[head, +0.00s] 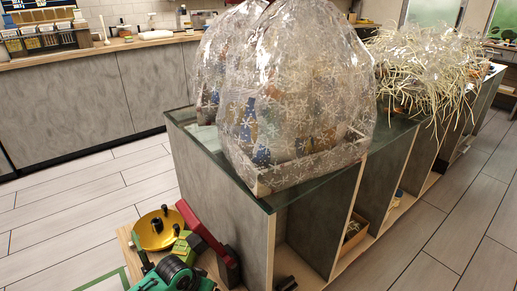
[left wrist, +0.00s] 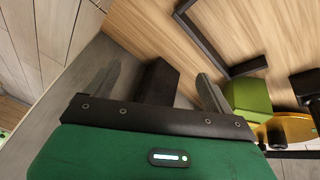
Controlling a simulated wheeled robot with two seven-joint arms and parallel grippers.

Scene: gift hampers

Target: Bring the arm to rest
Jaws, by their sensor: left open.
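My left gripper (left wrist: 157,82) is open in the left wrist view, its two grey fingers spread apart over the edge of a wooden surface. A dark block (left wrist: 160,80) shows between the fingers; I cannot tell whether it lies beyond them, but the fingers are not closed on it. In the head view, green and black parts at the bottom left look like my left arm; its fingertips cannot be made out there. My right gripper is in neither view.
A low wooden table (left wrist: 195,25) holds a green block (left wrist: 248,98), a golden disc (head: 157,229) and a red box (head: 200,228). A glass-topped counter (head: 190,137) carries clear-wrapped hampers (head: 295,100) and pale straw (head: 425,65).

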